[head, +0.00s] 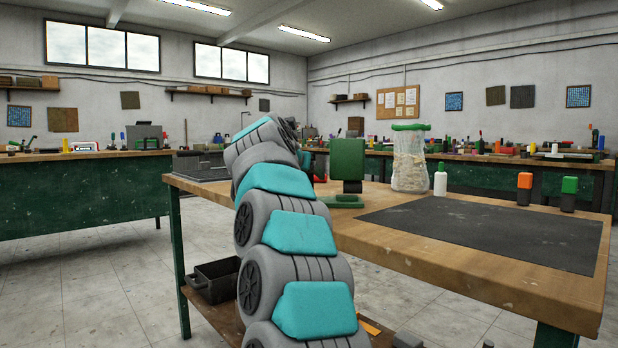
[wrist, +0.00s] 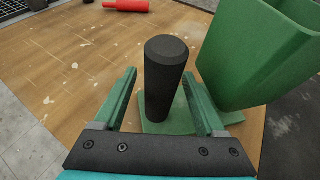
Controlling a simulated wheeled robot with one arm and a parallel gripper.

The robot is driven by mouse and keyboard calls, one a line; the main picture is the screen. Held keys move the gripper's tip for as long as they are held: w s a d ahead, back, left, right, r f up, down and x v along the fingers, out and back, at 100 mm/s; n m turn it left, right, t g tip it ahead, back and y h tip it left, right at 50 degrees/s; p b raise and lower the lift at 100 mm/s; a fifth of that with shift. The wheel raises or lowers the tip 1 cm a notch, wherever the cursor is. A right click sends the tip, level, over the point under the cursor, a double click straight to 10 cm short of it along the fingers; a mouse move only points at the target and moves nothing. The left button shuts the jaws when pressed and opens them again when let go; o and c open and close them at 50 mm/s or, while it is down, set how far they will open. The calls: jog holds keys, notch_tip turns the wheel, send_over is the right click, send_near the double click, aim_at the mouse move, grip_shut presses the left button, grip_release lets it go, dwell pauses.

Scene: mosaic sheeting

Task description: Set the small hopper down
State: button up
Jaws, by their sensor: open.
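The small hopper is a green, box-shaped vessel (head: 347,160) on a green base, standing upright on the wooden workbench (head: 440,257). In the wrist view its green body (wrist: 258,50) is at the upper right, and a thick black handle (wrist: 166,80) rises in the middle from the green base plate (wrist: 152,125). My gripper (wrist: 159,75) is open, with one green finger on each side of the handle. A gap shows at the left finger; contact at the right is hard to tell. In the head view my arm hides the gripper.
A dark mat (head: 490,229) covers the bench's right part. A bag with a green top (head: 409,160), a white bottle (head: 440,181), and orange-topped (head: 524,188) and green-topped (head: 568,194) items stand near it. A red cylinder (wrist: 126,5) lies beyond the handle.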

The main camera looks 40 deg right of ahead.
jog(key=v, duration=1)
jog(key=shift+s, duration=0.2)
